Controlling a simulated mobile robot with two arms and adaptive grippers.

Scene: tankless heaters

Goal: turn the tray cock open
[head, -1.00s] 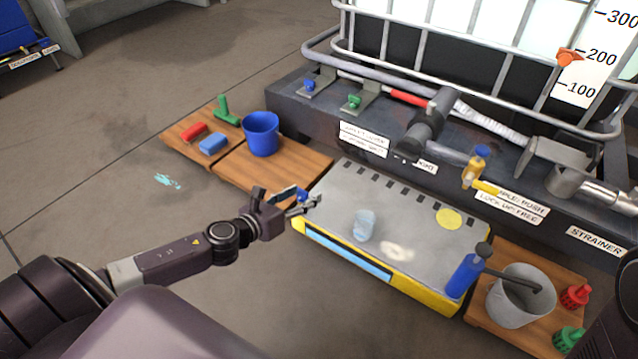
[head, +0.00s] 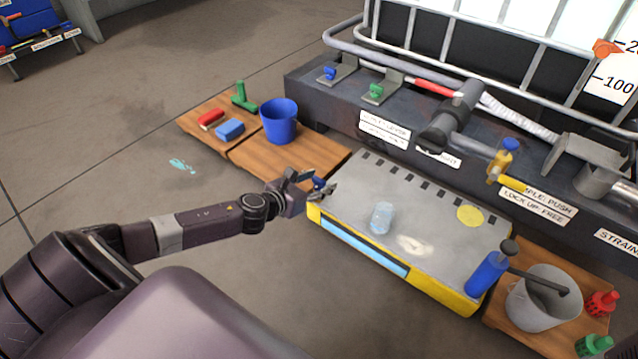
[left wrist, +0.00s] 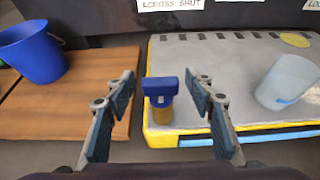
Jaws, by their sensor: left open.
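The tray cock, a blue T-shaped handle on a brass-yellow body (left wrist: 160,96), stands at the left end of the grey tray with yellow edges (head: 350,205). In the left wrist view it appears between the spread fingers of my left gripper (left wrist: 160,84), with a gap on each side. In the head view my left gripper (head: 322,183) is at the tray's left corner, and its fingers partly hide the small blue handle. The tray also shows in the left wrist view (left wrist: 215,60). My right gripper is not in view.
A clear cup (head: 381,218) and a yellow disc (head: 470,216) are on the tray. A blue bucket (head: 279,121) stands on wooden boards behind my gripper. A blue hand pump (head: 487,273) and grey bucket (head: 543,298) are at the right. The floor in front is clear.

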